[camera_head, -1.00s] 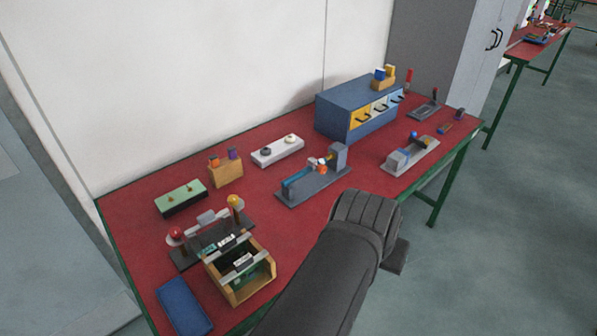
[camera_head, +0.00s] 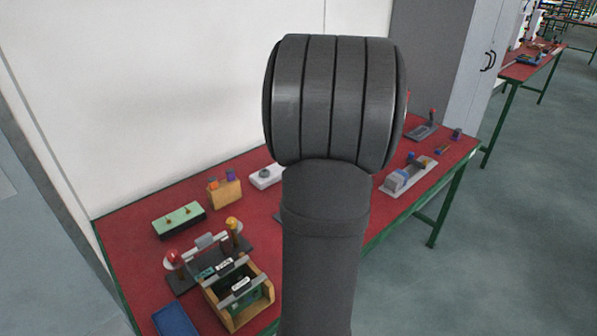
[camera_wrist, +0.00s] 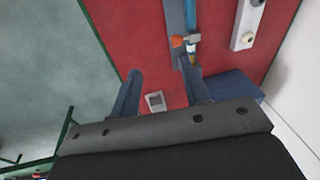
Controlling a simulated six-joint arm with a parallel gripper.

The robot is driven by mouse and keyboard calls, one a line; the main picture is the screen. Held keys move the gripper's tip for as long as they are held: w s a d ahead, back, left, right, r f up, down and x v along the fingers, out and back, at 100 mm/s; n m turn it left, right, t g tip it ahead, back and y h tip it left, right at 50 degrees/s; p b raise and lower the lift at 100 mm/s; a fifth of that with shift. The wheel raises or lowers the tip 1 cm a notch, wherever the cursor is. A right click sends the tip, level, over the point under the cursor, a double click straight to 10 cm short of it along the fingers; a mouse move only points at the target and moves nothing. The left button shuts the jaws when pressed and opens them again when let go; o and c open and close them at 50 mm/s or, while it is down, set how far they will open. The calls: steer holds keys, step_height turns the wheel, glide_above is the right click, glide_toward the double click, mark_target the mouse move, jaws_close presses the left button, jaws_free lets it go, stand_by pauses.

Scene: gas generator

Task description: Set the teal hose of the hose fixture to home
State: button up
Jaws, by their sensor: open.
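The hose fixture (camera_wrist: 174,18) lies at the top of the wrist view, a grey base running up out of the picture. The teal hose (camera_wrist: 190,14) shows on it as a short teal-blue length, with an orange and white part (camera_wrist: 186,41) at its lower end. My gripper (camera_wrist: 160,70) is open and empty above the red table, its two fingers apart. The right finger's tip appears just below the orange part; I cannot tell the height gap. In the head view my arm hides nearly all of the fixture.
A blue drawer box (camera_wrist: 238,88) stands beside the right finger. A white block with knobs (camera_wrist: 247,22) is at the upper right. In the head view, a grey device (camera_head: 408,178) sits right of my arm; a green block (camera_head: 180,220) and wooden box (camera_head: 240,300) sit left. Red table (camera_wrist: 120,25) left of the fixture is clear.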

steer(key=w+a+f+y, duration=0.1)
steer(key=w+a+f, duration=0.25)
steer(key=a, duration=0.35)
steer(key=shift+m+g, duration=0.4)
steer(key=w+f, duration=0.1)
steer(key=f, duration=0.4)
steer(key=w+a+f, duration=0.1)
steer(key=f, duration=0.4)
steer(key=w+a+f, duration=0.1)
steer(key=f, duration=0.5)
steer(key=shift+d+r, duration=0.1)
jaws_close()
